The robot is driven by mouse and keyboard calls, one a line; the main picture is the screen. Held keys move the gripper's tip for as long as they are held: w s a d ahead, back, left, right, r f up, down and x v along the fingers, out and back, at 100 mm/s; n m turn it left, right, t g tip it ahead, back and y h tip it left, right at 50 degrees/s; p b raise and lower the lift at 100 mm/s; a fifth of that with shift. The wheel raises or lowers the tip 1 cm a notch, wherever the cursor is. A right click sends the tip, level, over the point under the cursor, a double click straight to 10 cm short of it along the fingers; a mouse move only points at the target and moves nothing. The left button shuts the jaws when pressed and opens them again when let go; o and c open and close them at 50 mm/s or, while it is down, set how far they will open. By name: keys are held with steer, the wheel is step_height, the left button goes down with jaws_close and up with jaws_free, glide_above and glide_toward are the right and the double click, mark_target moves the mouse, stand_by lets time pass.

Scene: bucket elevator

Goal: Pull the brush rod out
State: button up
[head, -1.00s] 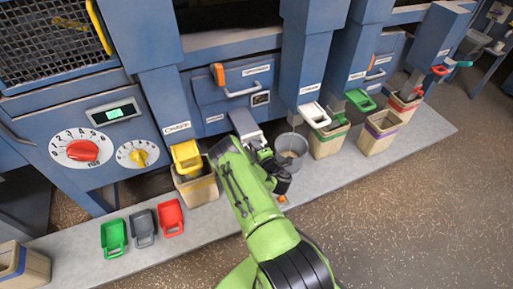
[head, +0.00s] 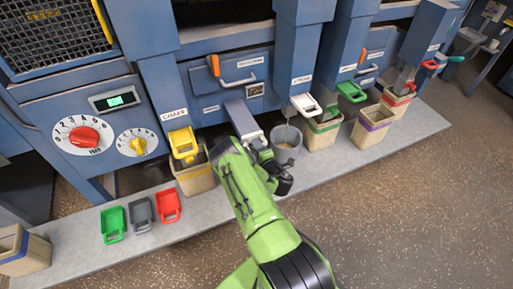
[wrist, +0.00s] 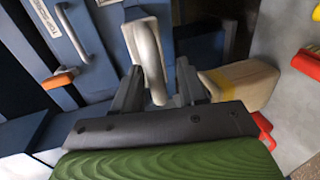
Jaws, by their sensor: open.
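A light grey block-like piece (head: 240,117) sticks out of the blue machine front, just beyond my gripper in the head view. I cannot tell whether it is the brush rod. In the wrist view, a pale rounded handle (wrist: 148,58) lies between the two dark fingers of my gripper (wrist: 160,82). The fingers stand apart on either side of it, and contact cannot be made out. My green arm hides the fingertips in the head view.
A grey bucket (head: 287,148) stands just right of my gripper. A tan bin (head: 195,180) under a yellow scoop (head: 183,143) stands to the left. Green, grey and red scoops (head: 168,206) lie on the ledge (head: 75,250). The floor (head: 420,210) in front is clear.

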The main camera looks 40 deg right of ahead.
steer(key=p+v, duration=1.5)
steer(key=p, duration=0.2)
steer(key=shift+s, duration=0.35)
steer(key=shift+r, duration=0.15)
